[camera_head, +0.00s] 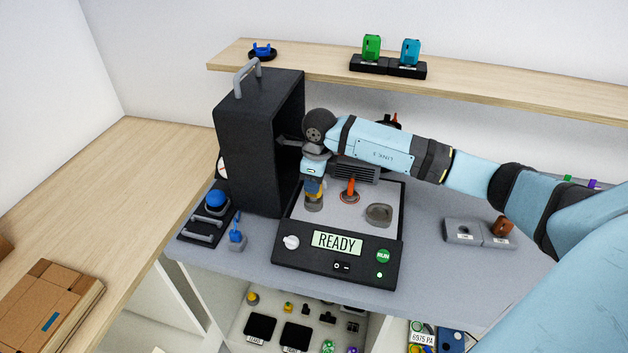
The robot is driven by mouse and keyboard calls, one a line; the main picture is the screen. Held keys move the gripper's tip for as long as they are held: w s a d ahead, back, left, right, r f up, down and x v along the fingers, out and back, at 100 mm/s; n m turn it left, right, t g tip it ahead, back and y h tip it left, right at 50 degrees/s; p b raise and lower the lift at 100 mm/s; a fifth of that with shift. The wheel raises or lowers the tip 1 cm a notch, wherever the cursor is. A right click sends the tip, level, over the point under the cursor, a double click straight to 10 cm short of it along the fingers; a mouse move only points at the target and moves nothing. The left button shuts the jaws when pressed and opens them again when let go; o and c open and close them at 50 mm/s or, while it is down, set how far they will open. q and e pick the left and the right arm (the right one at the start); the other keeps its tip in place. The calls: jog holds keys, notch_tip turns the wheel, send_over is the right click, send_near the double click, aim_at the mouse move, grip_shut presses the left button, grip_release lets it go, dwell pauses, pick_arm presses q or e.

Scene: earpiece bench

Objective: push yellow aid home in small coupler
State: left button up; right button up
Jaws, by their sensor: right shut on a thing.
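My right gripper (313,188) points down over the left part of the test unit's light top plate. It is shut on the yellow aid (314,196), of which only a small part shows below the fingers. The aid is at the small coupler (313,205), a small brownish cylinder standing on the plate. I cannot tell how deep the aid sits in it. My left gripper is not in view.
The test unit (290,258) reads READY. An orange peg (350,186) and a grey oval coupler (379,213) are right of the gripper. A black open box (245,150) stands close at left. A grey holder (463,231) sits on the right bench.

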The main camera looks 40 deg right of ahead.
jog(key=shift+f+b, duration=0.35)
dwell(0.7)
jog(key=shift+s+f, duration=0.1)
dwell(0.4)
jog(key=o, duration=1)
jog(key=shift+s+d+r+b, duration=0.1)
jog(key=shift+r+b, duration=0.25)
jog(key=shift+r, duration=1.55)
jog(key=shift+s+d+r+b, duration=0.1)
jog(key=shift+r+b, duration=0.2)
jog(key=shift+r, duration=1.55)
